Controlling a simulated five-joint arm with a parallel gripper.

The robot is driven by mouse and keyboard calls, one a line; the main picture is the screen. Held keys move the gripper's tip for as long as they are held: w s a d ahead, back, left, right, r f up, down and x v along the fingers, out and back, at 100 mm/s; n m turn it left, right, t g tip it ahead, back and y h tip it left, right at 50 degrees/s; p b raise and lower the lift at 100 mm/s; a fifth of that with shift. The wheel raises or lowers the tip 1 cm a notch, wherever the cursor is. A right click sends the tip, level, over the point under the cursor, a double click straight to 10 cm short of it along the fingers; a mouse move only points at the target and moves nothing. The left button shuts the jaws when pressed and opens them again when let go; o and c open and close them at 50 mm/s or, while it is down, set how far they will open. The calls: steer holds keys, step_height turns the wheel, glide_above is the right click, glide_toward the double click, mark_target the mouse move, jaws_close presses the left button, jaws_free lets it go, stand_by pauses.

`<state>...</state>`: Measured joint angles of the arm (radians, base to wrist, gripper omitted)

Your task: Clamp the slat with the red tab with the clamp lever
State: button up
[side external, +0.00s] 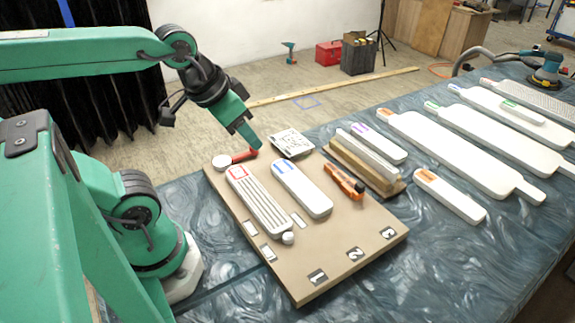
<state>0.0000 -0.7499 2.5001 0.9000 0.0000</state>
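The slat with the red tab (262,205) is a white, grooved bar lying on the tan board (350,235), with its red-framed tab at the upper left end. The clamp lever (243,156) is a red handle with a round white hub (221,161), just beyond the red-tab end. The red handle points right, apart from the slat's top face. My gripper (252,143) points down at the outer end of the red handle and looks close to or touching it. Its fingers overlap in this view, so their opening is unclear.
A blue-tabbed slat (302,188) lies right of the red-tabbed one. An orange and black tool (343,181) lies right of that. A wooden block (362,166) carries white slats. More slats (460,150) lie across the blue table. The board's front, with number plates (354,254), is mostly clear.

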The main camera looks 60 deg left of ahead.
steer(key=shift+o, duration=1.1)
steer(key=w+a+f+m+g, duration=0.1)
steer(key=w+a+f+m, duration=0.2)
steer(key=a, duration=0.4)
steer(key=w+a+f+m+g, duration=0.2)
steer(key=w+a+f, duration=0.3)
steer(key=a, duration=0.2)
steer(key=w+a+f+m+g, duration=0.2)
steer(key=w+a+f+m, duration=0.1)
steer(key=a, duration=0.4)
steer(key=shift+w+a+f+m, duration=0.15)
steer(key=shift+w+f+m, duration=0.15)
steer(key=shift+w+f, duration=0.25)
steer(key=shift+a+f+g, duration=0.3)
steer(key=shift+a+f, duration=0.05)
steer(key=shift+a, duration=0.15)
steer(key=shift+f, duration=3.9)
